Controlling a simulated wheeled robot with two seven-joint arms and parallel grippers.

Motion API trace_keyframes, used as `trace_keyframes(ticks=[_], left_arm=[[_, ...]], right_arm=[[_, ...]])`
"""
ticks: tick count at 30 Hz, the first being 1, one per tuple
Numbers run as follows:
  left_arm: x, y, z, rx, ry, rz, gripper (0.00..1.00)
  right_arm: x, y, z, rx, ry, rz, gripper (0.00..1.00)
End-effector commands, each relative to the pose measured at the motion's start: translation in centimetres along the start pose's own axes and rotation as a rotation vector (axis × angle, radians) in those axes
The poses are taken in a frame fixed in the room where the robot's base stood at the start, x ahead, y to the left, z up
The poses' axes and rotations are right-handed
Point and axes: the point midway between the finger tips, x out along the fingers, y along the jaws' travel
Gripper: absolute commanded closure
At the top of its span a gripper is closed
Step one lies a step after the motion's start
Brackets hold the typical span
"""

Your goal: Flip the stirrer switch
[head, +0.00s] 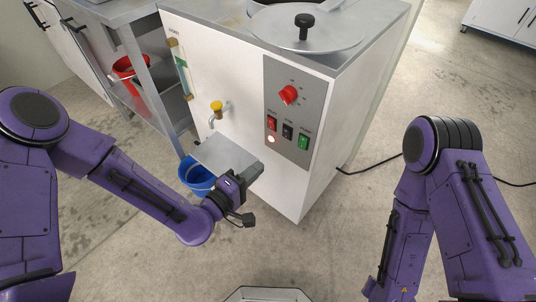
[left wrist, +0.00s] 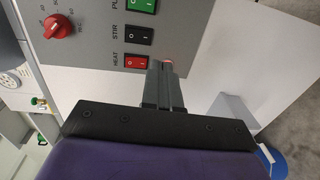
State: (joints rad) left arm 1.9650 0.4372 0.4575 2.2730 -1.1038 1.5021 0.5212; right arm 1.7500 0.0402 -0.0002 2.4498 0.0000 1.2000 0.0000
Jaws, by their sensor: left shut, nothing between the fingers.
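The stirrer switch (head: 288,130) is a small black rocker on the grey control panel (head: 277,85) of a white machine. In the left wrist view the switch (left wrist: 139,36) is labelled STIR and sits between the red HEAT switch (left wrist: 136,62) and a green switch (left wrist: 141,5). My left gripper (head: 256,171) is shut and empty, in front of the machine and lower than the switches in the head view. In the left wrist view its fingertips (left wrist: 161,64) appear beside the HEAT switch; contact cannot be told. My right gripper is out of view.
A red knob (head: 289,95) sits above the switches, and a small lit lamp (head: 271,139) below the red one. A yellow-handled tap (head: 217,107) and blue bucket (head: 199,176) are left of the panel. A round lid (head: 309,28) tops the machine.

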Motion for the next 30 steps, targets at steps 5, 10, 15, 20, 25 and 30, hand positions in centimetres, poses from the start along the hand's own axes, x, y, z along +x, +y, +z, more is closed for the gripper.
trace_keyframes(ticks=[5, 10, 15, 20, 25, 30], left_arm=[[-2.6, -0.5, -0.1, -0.003, 0.004, 0.000, 1.00], [-3.2, -0.7, 0.0, -0.001, 0.001, 0.000, 1.00], [-3.2, -0.6, 0.0, -0.001, 0.000, 0.000, 1.00], [-3.1, -0.6, 0.0, -0.001, -0.001, 0.000, 1.00], [-3.1, -0.6, 0.1, 0.008, -0.002, 0.000, 1.00], [-4.8, -5.8, -1.7, 0.165, 0.079, -0.250, 1.00]], right_arm=[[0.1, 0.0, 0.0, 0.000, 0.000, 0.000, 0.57], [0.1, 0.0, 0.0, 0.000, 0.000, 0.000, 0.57], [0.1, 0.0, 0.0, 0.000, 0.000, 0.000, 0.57], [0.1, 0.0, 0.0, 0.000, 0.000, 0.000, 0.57], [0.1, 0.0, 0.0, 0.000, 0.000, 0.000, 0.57], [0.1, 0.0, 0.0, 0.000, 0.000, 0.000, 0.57]])
